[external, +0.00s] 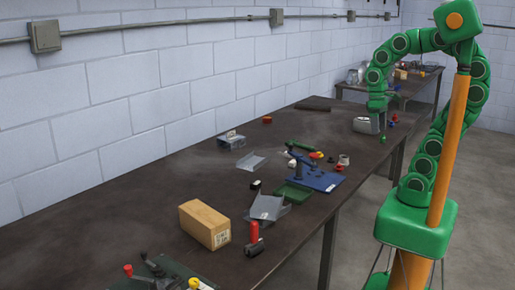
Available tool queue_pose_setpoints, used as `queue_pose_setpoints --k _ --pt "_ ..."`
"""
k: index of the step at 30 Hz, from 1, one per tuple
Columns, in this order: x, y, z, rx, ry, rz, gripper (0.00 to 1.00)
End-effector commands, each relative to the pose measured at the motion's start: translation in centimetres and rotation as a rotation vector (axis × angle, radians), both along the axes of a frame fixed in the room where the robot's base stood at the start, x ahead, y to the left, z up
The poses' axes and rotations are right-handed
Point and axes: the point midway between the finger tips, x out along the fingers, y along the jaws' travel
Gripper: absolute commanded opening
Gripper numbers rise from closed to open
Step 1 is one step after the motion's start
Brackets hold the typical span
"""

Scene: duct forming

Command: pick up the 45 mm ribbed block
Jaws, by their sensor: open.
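My gripper (372,122) hangs over the far right part of the dark workbench (150,195), fingers down. It is open; the view is too small to show anything between the fingers. A small grey block with a ridged-looking top (231,139) sits on the bench near the wall, well to the left of my gripper. I cannot tell whether it is the 45 mm ribbed block, as no size or clear ribs can be made out. A small green piece (382,139) lies just below my gripper, near the bench edge.
A cardboard box (204,224), a red-handled tool (254,238) and bent grey sheet pieces (267,208) occupy the near bench. A blue-based device (316,178) and a green tray (294,193) stand mid-bench. The bench between my gripper and the wall is mostly clear.

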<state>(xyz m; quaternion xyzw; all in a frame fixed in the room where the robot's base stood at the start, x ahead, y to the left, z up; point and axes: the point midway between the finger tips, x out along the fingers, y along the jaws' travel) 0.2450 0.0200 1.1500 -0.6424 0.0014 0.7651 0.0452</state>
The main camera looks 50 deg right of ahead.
Motion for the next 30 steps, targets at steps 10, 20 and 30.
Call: queue_pose_setpoints --k 10,20,30 --pt "5.4 4.1 0.8 0.122 0.055 -0.154 0.68" --pt "12.0 8.7 1.7 0.26 0.151 -0.351 0.68" --pt "19.2 12.5 2.2 0.391 0.278 -0.563 0.68"
